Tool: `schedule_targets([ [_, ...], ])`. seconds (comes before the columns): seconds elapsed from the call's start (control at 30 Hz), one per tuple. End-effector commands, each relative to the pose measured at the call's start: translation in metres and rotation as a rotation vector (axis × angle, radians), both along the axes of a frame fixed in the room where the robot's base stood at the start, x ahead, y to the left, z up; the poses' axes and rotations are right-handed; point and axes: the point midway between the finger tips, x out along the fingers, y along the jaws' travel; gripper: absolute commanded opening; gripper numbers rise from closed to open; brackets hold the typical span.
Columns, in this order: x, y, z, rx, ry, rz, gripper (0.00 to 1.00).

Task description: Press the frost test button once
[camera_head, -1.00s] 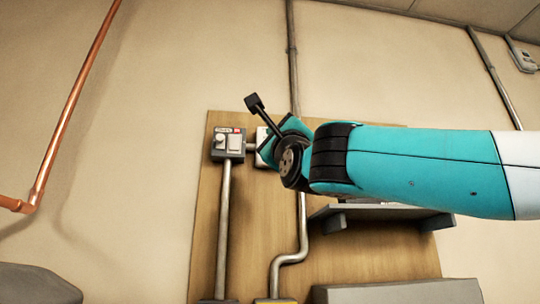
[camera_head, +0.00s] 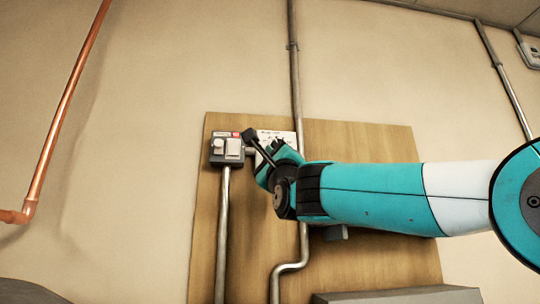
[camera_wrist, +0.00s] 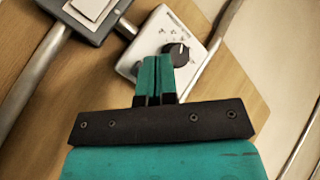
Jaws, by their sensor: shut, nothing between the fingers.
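A grey control box (camera_head: 226,150) is at the upper left of the wooden board, with a round knob-like part, a white square plate (camera_head: 233,147) and a small red mark. A white box (camera_head: 278,136) is just right of it, partly hidden by my gripper. In the wrist view the white box (camera_wrist: 143,42) shows a black dial (camera_wrist: 177,54) and small marks; the white plate (camera_wrist: 92,8) is cut off at the top. I cannot read which part is the frost test button. My gripper (camera_wrist: 155,62) is shut and empty, its fingertips in front of the white box; contact cannot be told.
Metal conduits (camera_head: 222,230) run down the board (camera_head: 370,145), and another (camera_head: 293,60) runs up the wall. A copper pipe (camera_head: 68,105) is at the left. A grey ledge (camera_head: 395,297) is below.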

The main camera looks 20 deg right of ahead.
Motion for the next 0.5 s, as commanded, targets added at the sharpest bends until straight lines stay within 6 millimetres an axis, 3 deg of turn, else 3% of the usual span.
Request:
schedule_targets([
  [0.2, 0.0124, -0.0027, -0.0009, 0.001, 0.0, 0.001, 0.0],
  [0.5, 0.0134, -0.0027, -0.001, 0.001, 0.0, 0.001, 0.0],
])
